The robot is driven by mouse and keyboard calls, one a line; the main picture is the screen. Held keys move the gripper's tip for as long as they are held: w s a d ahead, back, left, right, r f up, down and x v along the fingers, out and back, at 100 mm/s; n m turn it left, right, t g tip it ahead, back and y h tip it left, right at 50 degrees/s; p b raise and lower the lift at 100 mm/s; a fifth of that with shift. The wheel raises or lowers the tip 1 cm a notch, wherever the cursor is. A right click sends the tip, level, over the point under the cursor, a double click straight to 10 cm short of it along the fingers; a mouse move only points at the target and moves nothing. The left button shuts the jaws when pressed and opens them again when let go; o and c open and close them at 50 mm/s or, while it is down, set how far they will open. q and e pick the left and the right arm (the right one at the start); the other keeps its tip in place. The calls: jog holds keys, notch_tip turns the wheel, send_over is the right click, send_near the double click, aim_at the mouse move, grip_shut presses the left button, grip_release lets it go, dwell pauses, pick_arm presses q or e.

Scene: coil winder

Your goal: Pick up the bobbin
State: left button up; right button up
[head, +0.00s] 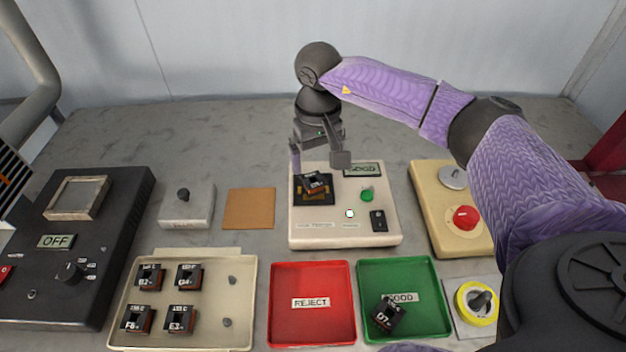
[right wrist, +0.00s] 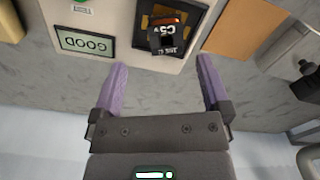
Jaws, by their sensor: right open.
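A dark bobbin with a brown core (head: 315,183) sits in the black nest of the pale tester (head: 312,227). In the right wrist view this bobbin (right wrist: 166,37) shows white lettering and lies beyond the fingertips, roughly midway between them. My right gripper (head: 319,158) is open and empty, just behind and above the bobbin, not around it. In the right wrist view its fingers (right wrist: 163,68) are spread wide. Several similar bobbins stand in the cream tray (head: 240,299), and one bobbin (head: 389,313) lies tilted in the green GOOD tray (head: 433,330). My left gripper is out of view.
The tester has a lit GOOD display (head: 362,169) and a green knob (head: 367,194). The red REJECT tray (head: 311,332) is empty. A black OFF unit (head: 105,215) stands left, a beige box with a red button (head: 466,218) right. The bench behind the tester is clear.

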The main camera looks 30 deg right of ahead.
aim_at(313, 179)
jog(key=f, duration=0.3)
jog(key=f+b, duration=0.1)
jog(key=f, duration=0.1)
jog(key=shift+a, duration=0.4)
jog(key=shift+f, duration=0.35)
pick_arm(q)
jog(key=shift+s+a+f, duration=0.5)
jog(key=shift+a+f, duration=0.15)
pick_arm(e)
jog(key=shift+r, duration=0.1)
jog(key=shift+c, duration=0.3)
grip_shut()
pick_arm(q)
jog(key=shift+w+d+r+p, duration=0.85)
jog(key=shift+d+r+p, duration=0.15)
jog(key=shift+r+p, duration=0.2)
pick_arm(e)
notch_tip(313, 179, up, 10)
